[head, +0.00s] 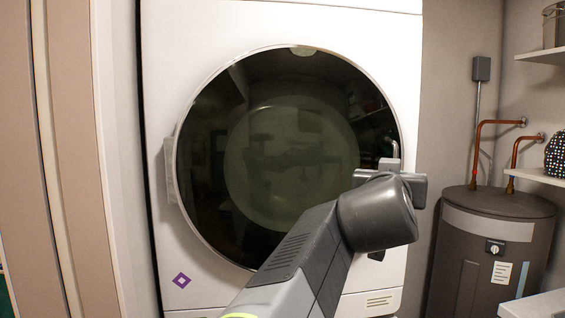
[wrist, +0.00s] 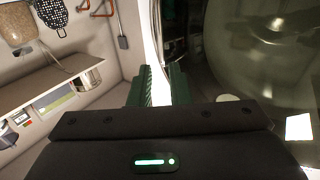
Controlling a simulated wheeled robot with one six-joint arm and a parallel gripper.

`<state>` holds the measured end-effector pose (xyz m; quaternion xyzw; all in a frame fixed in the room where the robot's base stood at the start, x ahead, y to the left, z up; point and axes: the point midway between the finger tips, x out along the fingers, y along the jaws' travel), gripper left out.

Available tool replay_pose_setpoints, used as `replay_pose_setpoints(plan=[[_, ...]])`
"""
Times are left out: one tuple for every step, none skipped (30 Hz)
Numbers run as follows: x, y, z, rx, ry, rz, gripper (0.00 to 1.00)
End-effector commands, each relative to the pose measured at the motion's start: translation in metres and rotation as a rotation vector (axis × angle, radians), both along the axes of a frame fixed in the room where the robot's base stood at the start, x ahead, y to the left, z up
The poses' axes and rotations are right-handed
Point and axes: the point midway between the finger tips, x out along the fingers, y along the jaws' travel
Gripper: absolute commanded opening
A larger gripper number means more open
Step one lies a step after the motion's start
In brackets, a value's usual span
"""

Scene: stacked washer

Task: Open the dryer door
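The dryer door (head: 290,150) is a large round dark glass door with a pale rim on the white dryer (head: 160,40). It looks shut. Its hinge block (head: 170,172) is on the left. A small metal handle (head: 394,149) shows at the right edge. My gripper (head: 392,165) is at that edge, close to the handle, partly hidden by my wrist. In the wrist view, the green fingers of my gripper (wrist: 159,88) stand apart, with a bright white strip showing between them. The dark glass of the door (wrist: 235,50) fills the right side. I cannot tell whether the fingers touch the handle.
A dark water heater (head: 500,240) with copper pipes (head: 480,150) stands to the right. Shelves (head: 545,57) hang on the right wall. A pale counter corner (head: 535,308) is at the lower right. A wall and trim (head: 75,150) close off the left.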

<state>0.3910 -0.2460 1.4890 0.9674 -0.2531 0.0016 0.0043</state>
Motion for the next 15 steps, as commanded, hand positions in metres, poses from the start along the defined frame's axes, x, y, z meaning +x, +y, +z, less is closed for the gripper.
replay_pose_setpoints(plan=[[0.006,-0.003,-0.002,0.0,0.004,0.0,0.17],[0.009,-0.005,-0.002,0.0,0.004,0.0,0.17],[0.014,-0.008,-0.002,0.001,0.004,0.0,0.17],[0.018,-0.01,-0.003,0.0,0.006,0.001,0.17],[0.022,-0.012,-0.003,0.0,0.006,0.001,0.17],[0.028,-0.016,-0.004,0.001,0.006,0.001,0.17],[0.033,-0.018,-0.003,0.0,0.006,0.0,0.17],[0.037,-0.021,-0.003,-0.001,0.007,0.0,0.17],[0.043,-0.024,-0.004,0.001,0.006,0.001,0.17],[0.048,-0.026,-0.004,0.0,0.007,0.001,0.17],[0.052,-0.029,-0.003,-0.001,0.006,0.001,0.17],[0.058,-0.032,-0.004,0.0,0.007,0.001,0.17],[0.063,-0.035,-0.004,0.0,0.007,0.001,0.17],[0.067,-0.037,-0.004,-0.001,0.007,0.0,0.17],[0.073,-0.041,-0.004,-0.001,0.009,0.0,0.17]])
